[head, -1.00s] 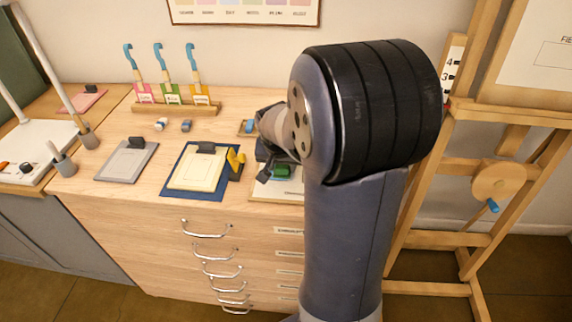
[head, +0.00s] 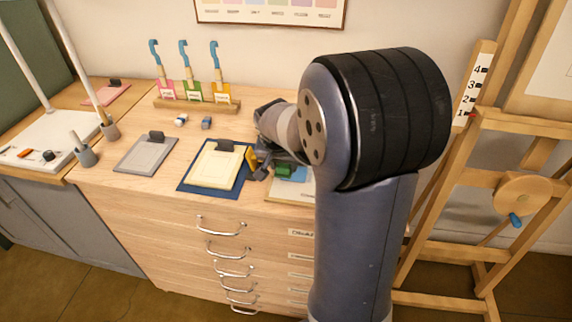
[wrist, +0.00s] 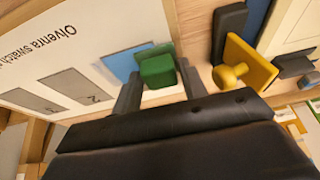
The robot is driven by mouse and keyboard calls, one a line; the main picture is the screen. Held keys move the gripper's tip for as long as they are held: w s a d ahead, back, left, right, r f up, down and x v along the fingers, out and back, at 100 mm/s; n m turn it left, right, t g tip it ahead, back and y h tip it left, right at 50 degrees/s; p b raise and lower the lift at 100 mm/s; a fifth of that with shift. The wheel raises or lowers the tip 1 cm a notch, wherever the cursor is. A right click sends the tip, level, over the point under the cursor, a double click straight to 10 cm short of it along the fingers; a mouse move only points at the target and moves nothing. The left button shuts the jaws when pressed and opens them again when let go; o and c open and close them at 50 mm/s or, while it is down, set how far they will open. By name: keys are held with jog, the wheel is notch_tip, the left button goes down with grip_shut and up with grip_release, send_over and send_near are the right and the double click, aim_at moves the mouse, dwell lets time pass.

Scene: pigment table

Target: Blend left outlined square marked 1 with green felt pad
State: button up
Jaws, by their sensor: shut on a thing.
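My gripper (wrist: 157,88) is shut on the green felt pad (wrist: 157,70), a small green block between its two fingers. The pad is over the swatch sheet (wrist: 60,35), at the edge of a blue patch (wrist: 122,62); I cannot tell whether it touches. Grey outlined squares lie beside the blue patch in the wrist view, one marked 2 (wrist: 75,86). The sheet's writing appears upside down there. The mark 1 is not visible; the gripper covers the area below the blue patch. In the head view the green pad (head: 286,170) is at the sheet's left part.
A yellow pad with a knob (wrist: 245,68) stands close beside the green pad, at the edge of a navy mat (head: 186,185) bearing a cream pad. A grey board (head: 146,155) lies farther left. A wooden rack (head: 195,105) with three blue-hooked tools stands behind.

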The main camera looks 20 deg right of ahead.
aim_at(305, 173)
jog(key=shift+s+d, duration=0.1)
jog(key=shift+s+d+f, duration=0.1)
jog(key=shift+s+d, duration=0.35)
jog(key=shift+d, duration=0.15)
jog(key=shift+s+d+f, duration=0.1)
jog(key=shift+s+d, duration=0.3)
jog(key=shift+d, duration=0.2)
jog(key=shift+s+d+r, duration=0.15)
jog(key=shift+s+d, duration=0.6)
jog(key=shift+d, duration=0.3)
jog(key=shift+r, duration=0.1)
notch_tip(305, 173, up, 7)
jog(key=p, duration=0.5)
jog(key=shift+p, duration=0.3)
jog(key=shift+w, duration=0.1)
